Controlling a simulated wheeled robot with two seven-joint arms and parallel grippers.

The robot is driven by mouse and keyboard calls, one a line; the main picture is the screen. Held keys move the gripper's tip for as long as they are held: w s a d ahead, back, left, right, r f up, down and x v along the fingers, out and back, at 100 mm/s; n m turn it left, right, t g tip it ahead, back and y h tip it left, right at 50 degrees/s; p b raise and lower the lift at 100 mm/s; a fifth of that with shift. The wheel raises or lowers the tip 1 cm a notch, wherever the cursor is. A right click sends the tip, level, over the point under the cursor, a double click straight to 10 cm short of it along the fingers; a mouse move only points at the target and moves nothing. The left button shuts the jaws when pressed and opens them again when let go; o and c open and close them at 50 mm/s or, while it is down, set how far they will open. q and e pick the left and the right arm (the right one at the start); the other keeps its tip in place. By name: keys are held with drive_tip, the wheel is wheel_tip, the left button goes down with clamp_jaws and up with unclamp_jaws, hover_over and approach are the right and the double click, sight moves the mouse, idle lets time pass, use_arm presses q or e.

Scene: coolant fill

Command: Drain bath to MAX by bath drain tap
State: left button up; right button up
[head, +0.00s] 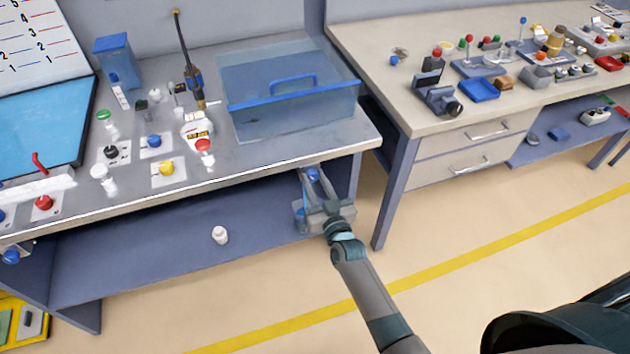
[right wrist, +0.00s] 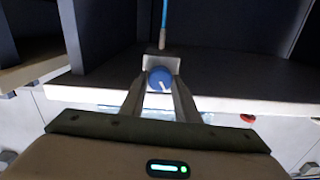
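The clear bath (head: 245,122) with a blue rim and blue handle stands at the right end of the bench. I cannot make out its MAX mark or liquid level. A blue knob (head: 313,174), apparently the bath drain tap, is below the bench's front edge near the right corner. My right gripper (head: 314,178) is at this knob. In the right wrist view the blue knob (right wrist: 160,78) with a white pointer mark sits between my right fingertips (right wrist: 161,84). I cannot tell whether the fingers press on it. My left gripper is not in view.
A clear container (head: 344,214) stands on the lower shelf beneath the tap, partly hidden by my gripper. A white cup (head: 220,235) is further left on that shelf. A second bench (head: 400,105) stands right.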

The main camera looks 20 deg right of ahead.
drive_tip(key=shift+c, duration=1.3)
drive_tip(key=shift+m, duration=2.7)
drive_tip(key=shift+d, duration=0.1)
drive_tip(key=o, duration=1)
drive_tip(key=shift+o, duration=0.2)
